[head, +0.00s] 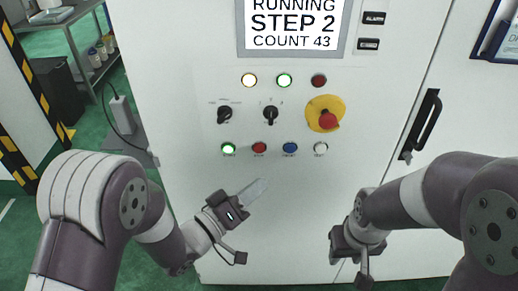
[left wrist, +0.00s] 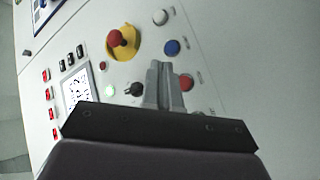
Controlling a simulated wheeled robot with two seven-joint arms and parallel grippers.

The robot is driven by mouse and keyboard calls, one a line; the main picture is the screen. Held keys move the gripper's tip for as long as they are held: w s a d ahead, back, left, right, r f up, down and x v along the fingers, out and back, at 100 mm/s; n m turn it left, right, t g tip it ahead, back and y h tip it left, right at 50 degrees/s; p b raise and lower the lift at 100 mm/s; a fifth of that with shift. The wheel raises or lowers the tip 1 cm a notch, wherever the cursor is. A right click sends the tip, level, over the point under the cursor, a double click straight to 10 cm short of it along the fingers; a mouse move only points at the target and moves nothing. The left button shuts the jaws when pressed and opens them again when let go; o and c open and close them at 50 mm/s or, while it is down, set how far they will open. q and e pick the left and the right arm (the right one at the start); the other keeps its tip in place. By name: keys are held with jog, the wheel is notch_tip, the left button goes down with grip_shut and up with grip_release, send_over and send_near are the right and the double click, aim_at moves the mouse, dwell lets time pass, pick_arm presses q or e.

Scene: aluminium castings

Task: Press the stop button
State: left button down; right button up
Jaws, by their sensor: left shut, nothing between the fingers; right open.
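The control panel has a row of four small buttons. The red one (head: 260,147) is second from left, between a lit green button (head: 228,149) and a blue one (head: 290,148); its label is too small to read. My left gripper (head: 262,182) is shut and empty, its fingertips below the red button in the head view. In the left wrist view the red button (left wrist: 187,82) shows just right of the fingers (left wrist: 160,67), partly covered by them; contact cannot be told. My right gripper (head: 350,268) is open and empty, low at the right.
A red mushroom button on a yellow disc (head: 327,119) sits above the row, right of two black selector knobs (head: 270,114). The screen (head: 293,25) reads RUNNING, STEP 2, COUNT 43. A black door handle (head: 422,122) stands out at the right.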

pick_arm(q)
jog(key=w, duration=0.7)
jog(key=shift+w+b, duration=0.35)
jog(key=shift+b, duration=0.1)
jog(key=shift+w, duration=0.1)
dwell(1.5)
jog(key=shift+w, duration=0.3)
jog(key=shift+w, duration=0.45)
dwell(0.5)
jog(key=shift+s, duration=0.85)
jog(key=shift+s+p, duration=0.5)
jog(key=shift+s, duration=2.05)
